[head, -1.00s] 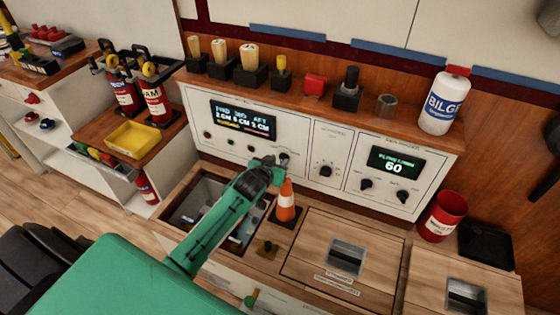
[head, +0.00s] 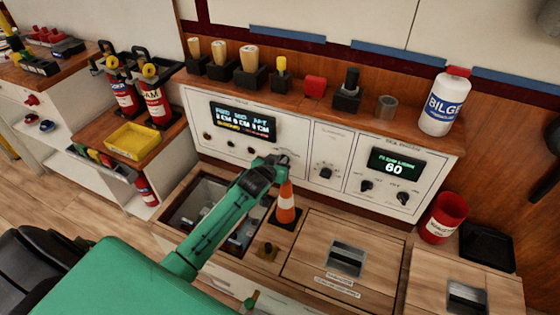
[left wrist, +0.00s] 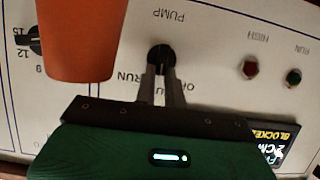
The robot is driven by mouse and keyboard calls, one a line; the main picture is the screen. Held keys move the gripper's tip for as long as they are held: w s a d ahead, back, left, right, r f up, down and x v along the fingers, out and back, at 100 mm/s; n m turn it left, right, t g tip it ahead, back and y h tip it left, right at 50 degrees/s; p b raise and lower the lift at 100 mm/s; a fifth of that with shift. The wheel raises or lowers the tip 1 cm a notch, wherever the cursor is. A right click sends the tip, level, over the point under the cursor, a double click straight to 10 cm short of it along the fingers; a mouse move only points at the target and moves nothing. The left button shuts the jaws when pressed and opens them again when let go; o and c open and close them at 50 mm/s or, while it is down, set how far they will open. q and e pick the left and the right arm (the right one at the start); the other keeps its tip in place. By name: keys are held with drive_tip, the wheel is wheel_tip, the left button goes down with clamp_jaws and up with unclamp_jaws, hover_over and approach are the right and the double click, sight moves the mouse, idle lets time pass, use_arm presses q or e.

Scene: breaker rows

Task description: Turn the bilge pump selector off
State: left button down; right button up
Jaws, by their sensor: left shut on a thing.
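The pump selector (left wrist: 160,58) is a black knob on the white panel (left wrist: 205,50), with PUMP, OFF and RUN lettering around it, upside down in the left wrist view. My left gripper (left wrist: 161,76) is shut on this knob, with a finger on each side. In the head view the same gripper (head: 280,160) reaches the panel below and right of the left display (head: 243,122), and it mostly covers the knob. Which mark the knob points to cannot be told. My right gripper is not in view.
An orange and white cone (head: 286,203) stands on the counter close beside my left gripper. Other knobs (head: 326,173) sit right on the panel, below and near a second display (head: 395,162) reading 60. An open bin (head: 178,214) lies under my left arm. A BILGE bottle (head: 445,100) stands on the shelf.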

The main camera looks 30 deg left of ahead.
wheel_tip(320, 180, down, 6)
drive_tip(key=p, duration=0.3)
use_arm(q)
drive_tip(key=shift+a+f+n+t+h+b, duration=0.1)
drive_tip(key=shift+a+n+t+h+b, duration=0.2)
drive_tip(key=shift+n+h, duration=0.6)
drive_tip(key=shift+a+f+n+t+h+b, duration=0.15)
drive_tip(key=shift+a+n+h+b, duration=0.25)
drive_tip(key=shift+n, duration=0.75)
drive_tip(key=shift+a+f+n+t+h+b, duration=0.15)
drive_tip(key=shift+n+h+b, duration=0.25)
drive_tip(key=shift+n+h, duration=0.55)
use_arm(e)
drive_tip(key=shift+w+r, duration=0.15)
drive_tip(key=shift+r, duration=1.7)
use_arm(q)
drive_tip(key=c, duration=1.5)
unclamp_jaws()
drive_tip(key=shift+a, duration=0.1)
drive_tip(key=shift+s, duration=0.1)
